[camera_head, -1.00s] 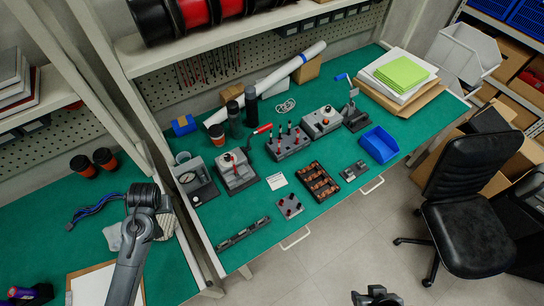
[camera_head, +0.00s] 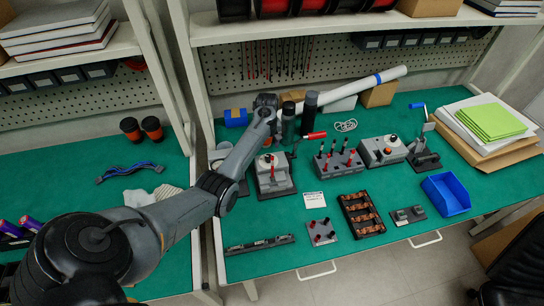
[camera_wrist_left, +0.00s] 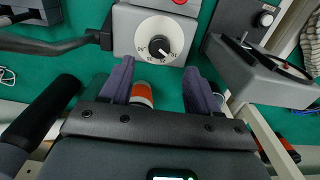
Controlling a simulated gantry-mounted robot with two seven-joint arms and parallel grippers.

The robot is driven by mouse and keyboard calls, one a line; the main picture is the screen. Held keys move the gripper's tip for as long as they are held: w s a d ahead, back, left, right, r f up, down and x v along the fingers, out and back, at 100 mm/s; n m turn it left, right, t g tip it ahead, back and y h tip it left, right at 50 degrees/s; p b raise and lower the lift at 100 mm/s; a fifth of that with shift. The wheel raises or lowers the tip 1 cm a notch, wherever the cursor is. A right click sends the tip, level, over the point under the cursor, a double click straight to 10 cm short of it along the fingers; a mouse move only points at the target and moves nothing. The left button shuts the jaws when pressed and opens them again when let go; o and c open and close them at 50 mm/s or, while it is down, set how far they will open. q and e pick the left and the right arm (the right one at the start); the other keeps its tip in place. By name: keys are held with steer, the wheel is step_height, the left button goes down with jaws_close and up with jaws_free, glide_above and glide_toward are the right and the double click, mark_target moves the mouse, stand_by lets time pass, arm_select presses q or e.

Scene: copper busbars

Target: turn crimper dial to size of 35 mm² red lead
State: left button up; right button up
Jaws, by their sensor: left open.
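The grey crimper (camera_head: 273,178) stands on the green bench, with a red-handled lever (camera_head: 315,135) at its right. In the left wrist view its white dial (camera_wrist_left: 144,37) has a black knob (camera_wrist_left: 160,46) and small markings too fine to read surely. My left gripper (camera_head: 266,104) is behind the crimper in the head view, partly hidden by its own arm. In the left wrist view its fingers (camera_wrist_left: 158,78) are open and apart, pointing at the dial, with no contact visible. A block with several upright leads (camera_head: 340,163) stands right of the crimper; lead sizes cannot be read.
Dark bottles (camera_head: 309,112) stand close to the right of my left gripper. A grey device with a dark panel (camera_wrist_left: 262,62) stands beside the crimper. A white label card (camera_head: 314,200), a rack of copper parts (camera_head: 362,214) and a blue bin (camera_head: 446,194) lie to the right.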

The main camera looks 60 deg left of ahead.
mark_target(269, 156)
arm_select(q)
steer(key=shift+f+b, duration=0.65)
steer(key=shift+f, duration=2.95)
steer(key=shift+c, duration=0.2)
steer(key=c, duration=1)
